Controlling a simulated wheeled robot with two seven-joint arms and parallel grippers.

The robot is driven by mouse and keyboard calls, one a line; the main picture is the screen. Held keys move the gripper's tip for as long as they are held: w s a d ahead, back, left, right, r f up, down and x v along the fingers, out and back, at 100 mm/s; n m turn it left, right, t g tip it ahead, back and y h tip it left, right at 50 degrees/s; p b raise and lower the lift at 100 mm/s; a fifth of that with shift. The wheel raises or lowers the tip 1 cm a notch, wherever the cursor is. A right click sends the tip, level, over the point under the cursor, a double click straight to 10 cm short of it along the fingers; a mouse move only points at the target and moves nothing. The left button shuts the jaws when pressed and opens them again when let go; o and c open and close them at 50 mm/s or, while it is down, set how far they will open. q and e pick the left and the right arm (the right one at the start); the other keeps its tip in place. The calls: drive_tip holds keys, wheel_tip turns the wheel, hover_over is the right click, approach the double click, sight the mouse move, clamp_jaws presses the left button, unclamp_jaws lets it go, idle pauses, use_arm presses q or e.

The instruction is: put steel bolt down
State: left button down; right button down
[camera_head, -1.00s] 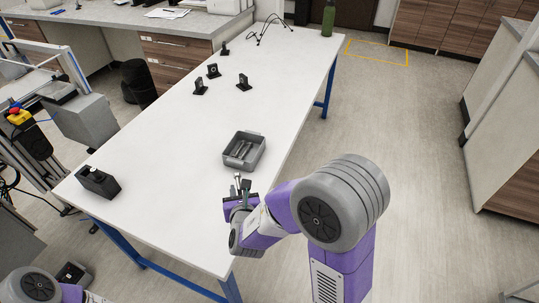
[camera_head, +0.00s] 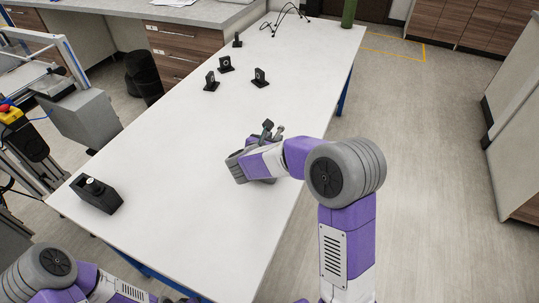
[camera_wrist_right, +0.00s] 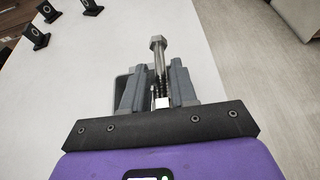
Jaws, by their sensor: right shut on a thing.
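The steel bolt (camera_wrist_right: 158,52) is held between the two grey fingers of my right gripper (camera_wrist_right: 157,76). In the right wrist view its hex head sticks out past the fingertips. In the head view my right gripper (camera_head: 272,132) is above the right side of the white table, and the bolt is hard to make out there. The grey tray lies behind and below my right gripper and is mostly hidden by it. I cannot tell whether the bolt touches anything. My left arm shows at the lower left of the head view, but its gripper is out of view.
A black block (camera_head: 97,197) with a pale round top piece stands at the table's left edge. Several small black stands, such as this one (camera_head: 259,78), are farther back. A green bottle (camera_head: 349,12) is at the far end. The middle of the white table (camera_head: 190,150) is clear.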

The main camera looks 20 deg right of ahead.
wheel_tip(320, 180, down, 6)
drive_tip(key=shift+r+b, duration=0.1)
drive_tip(key=shift+b, duration=0.75)
drive_tip(key=shift+r, duration=0.1)
drive_tip(key=shift+f+b, duration=0.55)
drive_tip(key=shift+f, duration=0.1)
drive_tip(key=c, duration=0.9)
unclamp_jaws()
